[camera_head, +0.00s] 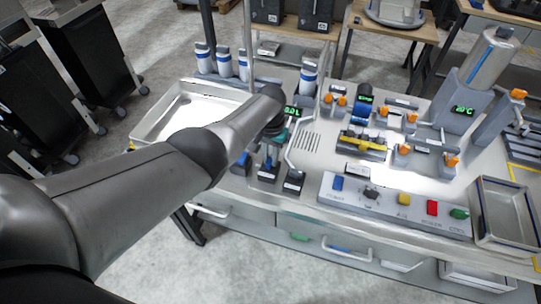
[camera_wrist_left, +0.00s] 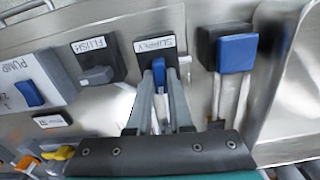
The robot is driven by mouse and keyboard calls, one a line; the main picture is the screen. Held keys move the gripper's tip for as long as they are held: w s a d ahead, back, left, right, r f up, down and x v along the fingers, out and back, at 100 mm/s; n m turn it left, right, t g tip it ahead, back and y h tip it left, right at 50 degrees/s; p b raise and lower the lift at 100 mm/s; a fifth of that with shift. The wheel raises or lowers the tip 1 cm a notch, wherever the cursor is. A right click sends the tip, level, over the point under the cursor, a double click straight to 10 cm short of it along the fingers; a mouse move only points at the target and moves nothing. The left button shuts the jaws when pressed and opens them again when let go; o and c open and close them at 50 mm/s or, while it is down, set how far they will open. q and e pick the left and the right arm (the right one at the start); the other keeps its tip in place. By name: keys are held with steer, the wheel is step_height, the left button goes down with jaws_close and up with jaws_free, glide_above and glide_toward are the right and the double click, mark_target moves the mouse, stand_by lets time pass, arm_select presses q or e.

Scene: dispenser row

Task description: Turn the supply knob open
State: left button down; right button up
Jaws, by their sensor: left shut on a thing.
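The supply knob (camera_wrist_left: 159,69) is a small blue handle on a dark block with a white "SUPPLY" label (camera_wrist_left: 154,44), in the upper middle of the left wrist view. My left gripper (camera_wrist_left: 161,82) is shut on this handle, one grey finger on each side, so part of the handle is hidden. In the head view, my left arm reaches in from the left, and its gripper (camera_head: 270,150) is down at the front left of the dispenser bench, over the row of knobs. The right gripper is not in view.
A grey knob labelled "FLUSH" (camera_wrist_left: 97,75) is left of the supply knob, and a larger blue knob (camera_wrist_left: 237,53) is to its right. The pump panel has a blue switch (camera_wrist_left: 28,92). A button panel (camera_head: 395,205) and an empty tray (camera_head: 505,212) are farther right.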

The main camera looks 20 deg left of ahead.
arm_select(q)
steer(key=shift+n, duration=0.6)
steer(key=c, duration=0.8)
jaws_free()
step_height(320, 180, up, 6)
steer(key=p, duration=0.3)
steer(key=shift+f+p, duration=0.1)
steer(key=shift+p, duration=0.3)
steer(key=shift+r+p, duration=0.7)
steer(key=shift+r, duration=4.05)
